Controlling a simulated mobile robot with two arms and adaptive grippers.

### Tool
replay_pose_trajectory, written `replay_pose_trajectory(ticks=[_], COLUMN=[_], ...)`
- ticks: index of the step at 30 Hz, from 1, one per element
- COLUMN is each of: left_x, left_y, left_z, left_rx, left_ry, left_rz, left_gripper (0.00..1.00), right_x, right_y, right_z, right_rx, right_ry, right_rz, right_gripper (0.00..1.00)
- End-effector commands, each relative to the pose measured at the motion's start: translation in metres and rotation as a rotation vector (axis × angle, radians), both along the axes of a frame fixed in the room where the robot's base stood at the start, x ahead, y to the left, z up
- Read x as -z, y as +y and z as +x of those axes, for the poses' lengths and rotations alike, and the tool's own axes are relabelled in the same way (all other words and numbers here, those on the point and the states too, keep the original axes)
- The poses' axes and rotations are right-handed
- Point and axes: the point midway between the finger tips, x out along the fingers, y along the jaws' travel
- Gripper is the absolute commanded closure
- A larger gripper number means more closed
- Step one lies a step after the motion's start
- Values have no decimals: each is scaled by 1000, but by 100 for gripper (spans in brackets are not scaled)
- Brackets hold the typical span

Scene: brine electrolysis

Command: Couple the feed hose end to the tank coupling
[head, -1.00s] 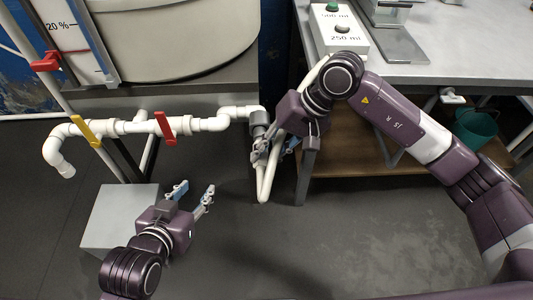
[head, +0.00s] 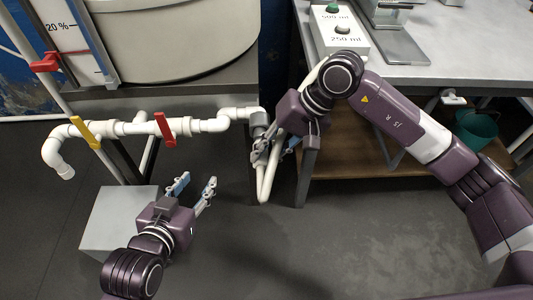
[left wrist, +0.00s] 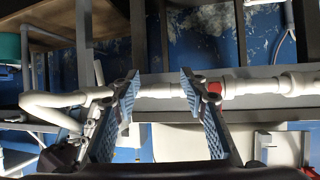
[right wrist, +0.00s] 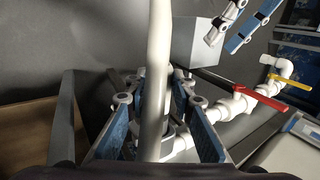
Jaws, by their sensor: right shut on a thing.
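The white feed hose (head: 264,186) hangs in a narrow loop below my right gripper (head: 264,150). My right gripper is shut on the hose near its end, just under the grey tank coupling (head: 259,119) at the end of the white pipe. In the right wrist view the hose (right wrist: 158,60) runs upright between the fingers. The fingers hide the hose end, so I cannot tell whether it sits in the coupling. My left gripper (head: 195,186) is open and empty, below the pipe. In the left wrist view its fingers (left wrist: 157,88) are spread.
The white pipe (head: 205,125) carries a red valve handle (head: 164,129) and a yellow one (head: 86,133). A grey box (head: 110,220) stands beside my left gripper. A bench (head: 455,45) is at the right, with a teal bucket (head: 476,132) under it. The floor at the front is clear.

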Motion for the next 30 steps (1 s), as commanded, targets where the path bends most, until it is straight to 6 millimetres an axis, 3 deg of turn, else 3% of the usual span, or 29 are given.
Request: replay_pose_trajectory(ticks=[30], left_x=[-22], left_y=[-6], left_z=[13], left_rx=[7], left_ry=[-107], left_rz=[-24], left_gripper=[60], right_x=[0], right_y=[0], right_z=[5], right_rx=[0], right_ry=[-1], right_rz=[1], right_gripper=[100])
